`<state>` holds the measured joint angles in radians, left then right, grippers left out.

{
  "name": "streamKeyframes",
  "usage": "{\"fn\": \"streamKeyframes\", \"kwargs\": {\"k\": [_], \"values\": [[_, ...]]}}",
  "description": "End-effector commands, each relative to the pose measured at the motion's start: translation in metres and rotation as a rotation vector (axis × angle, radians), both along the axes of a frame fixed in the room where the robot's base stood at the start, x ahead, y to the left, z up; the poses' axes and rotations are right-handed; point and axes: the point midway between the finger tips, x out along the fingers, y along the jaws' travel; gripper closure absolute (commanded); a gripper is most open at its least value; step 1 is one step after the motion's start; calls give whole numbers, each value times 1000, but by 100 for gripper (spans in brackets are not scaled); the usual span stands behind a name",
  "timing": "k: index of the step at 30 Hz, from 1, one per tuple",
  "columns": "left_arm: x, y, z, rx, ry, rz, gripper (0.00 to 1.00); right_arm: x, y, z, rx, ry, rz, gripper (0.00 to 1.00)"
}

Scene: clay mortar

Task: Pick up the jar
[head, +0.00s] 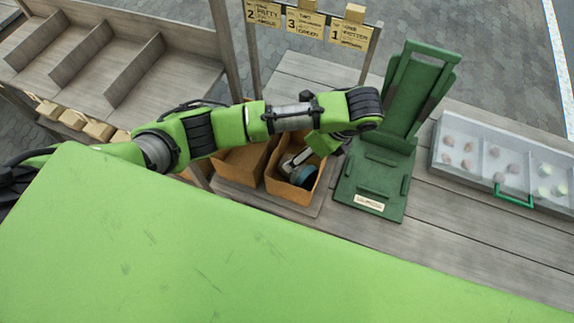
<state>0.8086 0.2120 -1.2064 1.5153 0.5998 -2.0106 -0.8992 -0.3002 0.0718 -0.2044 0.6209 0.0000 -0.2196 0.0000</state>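A dark, round object with a teal-blue edge, which looks like the jar (307,178), sits inside the right-hand brown box (282,188) in the head view. My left gripper (298,165) reaches down into this box from above, right at the jar. My arm and the box wall hide part of it, and its fingers are too small to tell whether they are open or closed on the jar. My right gripper is not in view.
A second brown box (240,165) stands just left. A green stand (375,180) with a tall back is close on the right. A clear divided case (500,165) lies farther right. A sign board (310,20) and wooden shelf bins (120,60) stand behind. Bare planks (450,225) lie in front.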

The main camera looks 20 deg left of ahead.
Motion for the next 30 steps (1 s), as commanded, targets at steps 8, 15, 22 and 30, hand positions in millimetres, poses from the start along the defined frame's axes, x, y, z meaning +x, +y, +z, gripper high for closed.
{"fn": "streamKeyframes", "kwargs": {"k": [8,15,22,30], "values": [[1,21,-48,2,2,3,28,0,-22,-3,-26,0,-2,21],[1,27,-64,2,2,2,28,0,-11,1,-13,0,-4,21],[-1,37,-97,2,2,2,28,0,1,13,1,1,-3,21],[0,42,-110,1,-2,0,28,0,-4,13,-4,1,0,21]]}}
